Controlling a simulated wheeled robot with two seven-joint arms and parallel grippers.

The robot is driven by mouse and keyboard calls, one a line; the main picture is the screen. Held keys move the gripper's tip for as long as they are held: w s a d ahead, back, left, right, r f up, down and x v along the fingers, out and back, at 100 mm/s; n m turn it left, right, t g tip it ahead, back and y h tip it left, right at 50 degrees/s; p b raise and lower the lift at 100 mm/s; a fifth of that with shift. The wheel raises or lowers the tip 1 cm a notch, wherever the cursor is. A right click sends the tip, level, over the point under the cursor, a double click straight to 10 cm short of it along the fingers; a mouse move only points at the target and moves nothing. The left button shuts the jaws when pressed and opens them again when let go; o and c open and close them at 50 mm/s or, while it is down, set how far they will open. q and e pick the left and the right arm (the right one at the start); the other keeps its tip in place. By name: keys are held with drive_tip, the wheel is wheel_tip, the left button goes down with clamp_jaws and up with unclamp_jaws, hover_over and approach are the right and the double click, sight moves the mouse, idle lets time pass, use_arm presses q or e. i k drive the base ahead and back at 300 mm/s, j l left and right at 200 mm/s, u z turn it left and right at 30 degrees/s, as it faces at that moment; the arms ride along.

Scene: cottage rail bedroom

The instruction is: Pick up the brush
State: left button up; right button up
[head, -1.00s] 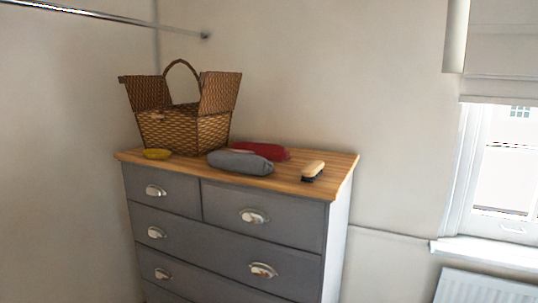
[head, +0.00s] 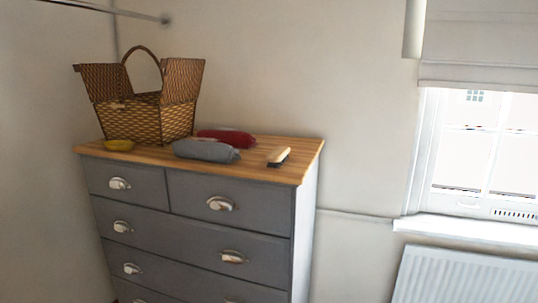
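The brush (head: 279,156) has a pale wooden back and dark bristles. It lies on the wooden top of the grey chest of drawers (head: 299,172), near the right end. Neither of my grippers shows in the head view.
A grey rolled cloth item (head: 205,151) and a red one (head: 228,136) lie left of the brush. An open wicker basket (head: 150,118) and a yellow dish (head: 118,145) stand further left. A radiator (head: 465,275) is under the window at right.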

sight(276, 158)
drive_tip(key=i+l+u, duration=0.25)
drive_tip(key=l, duration=0.4)
drive_tip(key=i+l+u, duration=0.1)
drive_tip(key=i+l, duration=0.2)
drive_tip(key=i+l+u, duration=0.1)
drive_tip(key=l, duration=0.3)
drive_tip(key=i+l+u, duration=0.15)
drive_tip(key=l, duration=0.2)
